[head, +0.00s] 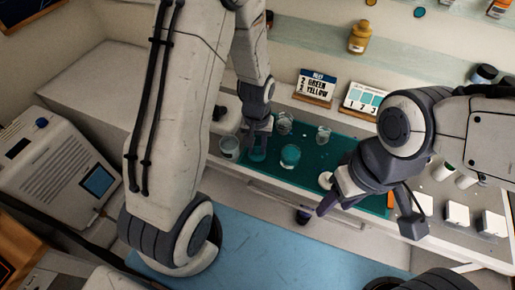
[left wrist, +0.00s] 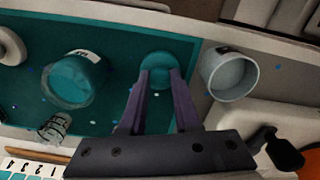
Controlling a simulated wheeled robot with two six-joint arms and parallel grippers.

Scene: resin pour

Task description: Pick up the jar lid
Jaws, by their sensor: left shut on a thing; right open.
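The jar lid is a round teal piece (left wrist: 158,70) between the fingertips of my left gripper in the left wrist view. In the head view it shows as a small teal patch (head: 258,153) under that gripper. My left gripper (head: 259,142), whose purple fingers show in the left wrist view (left wrist: 158,80), is shut on it, low over the left end of the teal mat. Whether the lid touches the mat I cannot tell. A clear jar with teal contents (head: 290,155) stands to its right. My right gripper (head: 366,213) is open and empty near the counter's front edge.
A pale cup (head: 228,147) stands close left of the left gripper. Clear glasses (head: 284,122) (head: 323,135) and a white round piece (head: 326,180) are on the teal mat (head: 262,180). Cards (head: 314,86) stand behind; white blocks (head: 457,214) lie at the right.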

